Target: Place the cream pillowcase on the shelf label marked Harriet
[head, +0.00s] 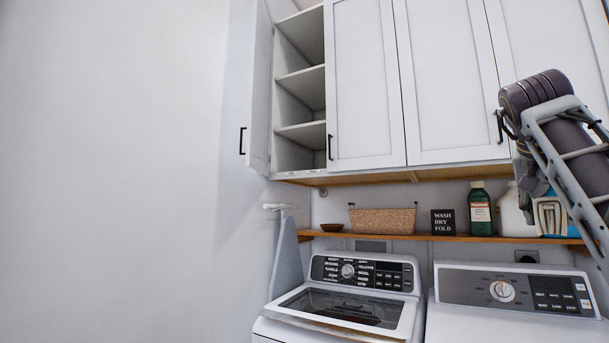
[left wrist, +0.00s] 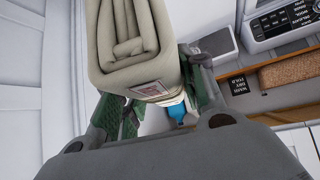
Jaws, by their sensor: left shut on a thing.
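The folded cream pillowcase (left wrist: 130,45) fills the upper middle of the left wrist view, with a small printed tag on its near edge. My left gripper (left wrist: 155,98) is shut on it, with a green-padded finger on each side. In the head view my left arm is at the right, in front of the cabinets; the pillowcase cannot be made out there. The open cabinet (head: 303,90) at upper left has empty-looking shelves. Tiny marks show along its bottom edge, too small to read; I cannot make out the name Harriet. My right gripper is not in view.
The open cabinet door (head: 258,95) stands out at the left. Closed doors (head: 445,80) are to its right. Below, a wooden shelf (head: 350,235) holds a basket (head: 382,220), a sign (head: 442,222) and a green bottle (head: 480,212). The washer (head: 350,300) and dryer (head: 510,290) stand underneath.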

